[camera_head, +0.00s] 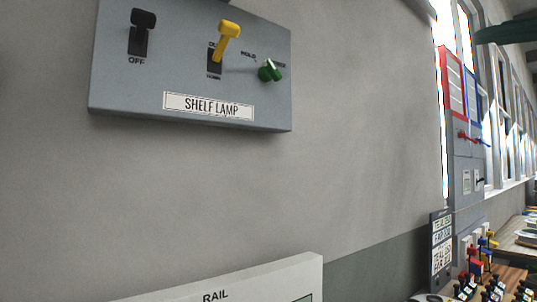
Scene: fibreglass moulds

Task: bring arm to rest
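My gripper and arm are not in view in the head view. The view shows a grey wall with a grey control panel (190,75) labelled "SHELF LAMP". The panel carries a black lever (142,32) marked "OFF", a yellow lever (226,40) in a slot, and a green knob (269,70).
A white panel (250,282) marked "RAIL" juts up at the bottom. At the right are a grey cabinet with red and blue levers (466,137), a dark sign (441,250), several coloured levers (482,265) low down, and tall windows. The middle wall is bare.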

